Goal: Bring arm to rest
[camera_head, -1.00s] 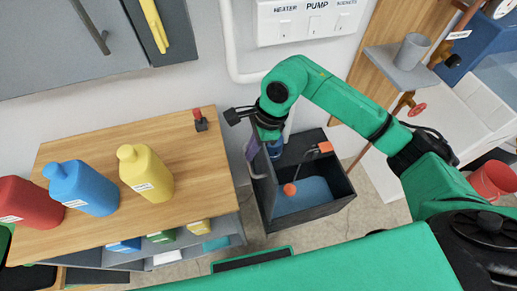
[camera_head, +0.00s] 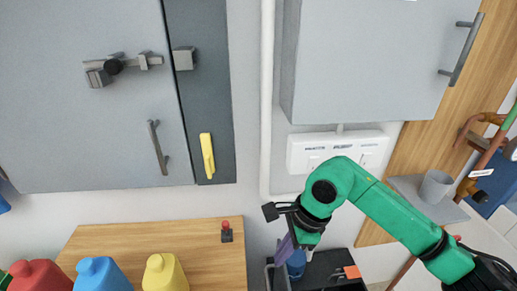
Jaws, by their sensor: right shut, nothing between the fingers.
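My right arm, green with black joints, comes in from the lower right of the head view and bends down at its raised joint. My right gripper (camera_head: 272,211) is black and small at the far end of this arm. It is shut and empty, in the air in front of the wall, right of the wooden counter (camera_head: 170,237). My left gripper is not in view.
A red button (camera_head: 226,232) stands at the counter's right end. A dark bin (camera_head: 325,265) lies below the arm.

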